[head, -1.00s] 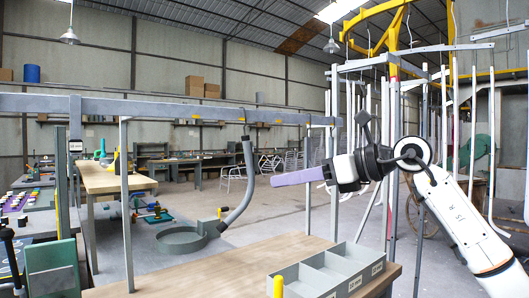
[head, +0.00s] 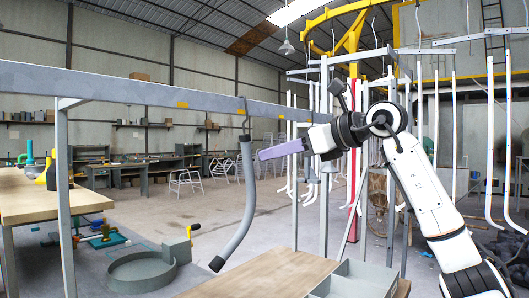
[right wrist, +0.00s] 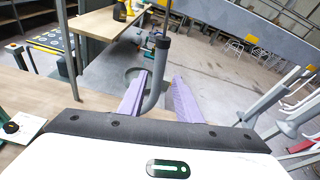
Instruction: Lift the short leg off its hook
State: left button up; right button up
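The short leg (head: 242,195) is a grey tube, bent at its lower part, hanging from a thin hook (head: 243,112) under the long grey rail (head: 150,92). My right gripper (head: 263,154) has purple fingers, level with the leg's upper part and just right of it. In the right wrist view the leg (right wrist: 161,75) stands between the two spread fingers (right wrist: 161,76), with room on both sides. The gripper is open and holds nothing. How deep the leg sits between the fingers is hard to tell. My left gripper is out of view.
A wooden bench (head: 255,278) with a grey divided tray (head: 350,285) stands below my right arm. A round grey basin fixture (head: 140,272) is below left of the leg. A rail post (head: 68,200) stands at left. White tubes (head: 437,120) hang at right.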

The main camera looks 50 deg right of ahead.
aim_at(251, 157)
jog(key=p+x, duration=0.1)
jog(key=x, duration=0.5)
jog(key=shift+w+a+f, duration=0.1)
jog(key=shift+w, duration=0.15)
jog(key=shift+w+f, duration=0.1)
jog(key=shift+w, duration=0.25)
jog(key=shift+c, duration=0.4)
jog(key=c, duration=0.4)
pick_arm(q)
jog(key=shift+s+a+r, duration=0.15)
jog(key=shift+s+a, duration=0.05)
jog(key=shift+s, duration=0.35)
pick_arm(e)
grip_shut()
pick_arm(q)
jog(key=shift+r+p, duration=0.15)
jog(key=shift+p, duration=0.2)
